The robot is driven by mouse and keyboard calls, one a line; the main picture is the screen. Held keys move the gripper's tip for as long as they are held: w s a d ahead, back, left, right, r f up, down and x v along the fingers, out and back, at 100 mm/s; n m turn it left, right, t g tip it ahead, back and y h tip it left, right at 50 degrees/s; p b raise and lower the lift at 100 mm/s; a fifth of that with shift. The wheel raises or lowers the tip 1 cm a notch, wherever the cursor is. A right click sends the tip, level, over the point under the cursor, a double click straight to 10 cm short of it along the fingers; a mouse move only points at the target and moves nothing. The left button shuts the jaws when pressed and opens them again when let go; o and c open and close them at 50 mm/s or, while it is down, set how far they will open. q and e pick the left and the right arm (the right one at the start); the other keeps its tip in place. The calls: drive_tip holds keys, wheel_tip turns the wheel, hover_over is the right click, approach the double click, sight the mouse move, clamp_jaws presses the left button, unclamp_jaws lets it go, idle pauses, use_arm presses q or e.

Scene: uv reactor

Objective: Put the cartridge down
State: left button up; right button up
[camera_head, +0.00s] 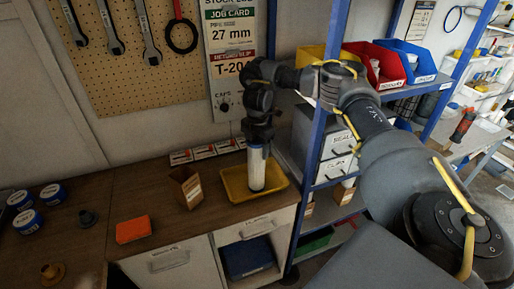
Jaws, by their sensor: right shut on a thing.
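A white cylindrical cartridge (256,168) stands upright at the yellow tray (233,188) on the wooden bench. My right gripper (257,143) points down and is shut on the cartridge's dark upper end. The cartridge's lower end appears within the tray's outline. I cannot tell whether it touches the tray floor. My left gripper is not in view.
An open brown box (187,187) stands left of the tray, with an orange block (133,229) nearer the front. Small boxes (203,152) line the wall behind. A blue shelf post (312,150) rises close to the tray's right. Blue-and-white tins (27,221) stand far left.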

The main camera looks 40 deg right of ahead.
drive_tip(key=shift+f, duration=0.15)
drive_tip(key=o, duration=1.4)
drive_tip(key=shift+o, duration=0.2)
wheel_tip(320, 180, up, 12)
drive_tip(key=shift+r+b, duration=0.2)
drive_tip(key=shift+b, duration=0.25)
